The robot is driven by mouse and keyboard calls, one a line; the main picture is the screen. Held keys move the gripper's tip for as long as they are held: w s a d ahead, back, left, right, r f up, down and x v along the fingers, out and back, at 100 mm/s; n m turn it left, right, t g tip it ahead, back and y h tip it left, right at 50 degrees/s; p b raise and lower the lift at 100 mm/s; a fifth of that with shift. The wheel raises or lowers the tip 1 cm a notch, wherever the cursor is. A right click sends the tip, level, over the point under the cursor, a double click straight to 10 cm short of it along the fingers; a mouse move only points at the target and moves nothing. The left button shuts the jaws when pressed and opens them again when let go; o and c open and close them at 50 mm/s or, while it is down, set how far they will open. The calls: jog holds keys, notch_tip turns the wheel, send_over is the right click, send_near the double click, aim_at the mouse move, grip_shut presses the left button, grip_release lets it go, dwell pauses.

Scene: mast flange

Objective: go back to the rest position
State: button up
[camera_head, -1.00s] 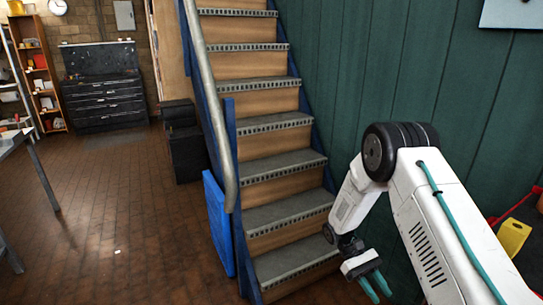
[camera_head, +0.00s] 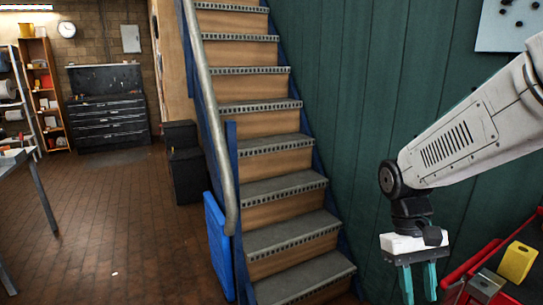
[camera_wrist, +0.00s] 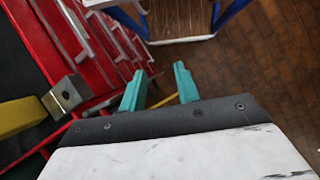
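My gripper (camera_head: 418,290) hangs pointing down at the lower right of the head view, in front of the green wall and just left of the red cart. Its two teal fingers are apart with nothing held between them. In the wrist view, my gripper (camera_wrist: 157,74) also shows spread fingers. A thin yellow strip (camera_wrist: 163,101) shows between and beyond the fingers; I cannot tell what it is.
A red cart (camera_head: 474,262) carries a yellow block (camera_head: 517,262) and a metal block (camera_head: 487,282); its drawers show in the wrist view (camera_wrist: 75,40). Stairs (camera_head: 285,190) with a blue frame stand left of my gripper. A light panel with dark holes (camera_head: 508,25) hangs upper right. Brick floor (camera_head: 120,220) is open at left.

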jog(key=s+r+m+t+y, duration=0.1)
jog(key=s+r+t, duration=0.5)
jog(key=s+r, duration=0.3)
jog(key=shift+s+a+t, duration=0.3)
jog(key=shift+s+a, duration=0.05)
jog(key=shift+s, duration=1.2)
jog(key=shift+a, duration=0.15)
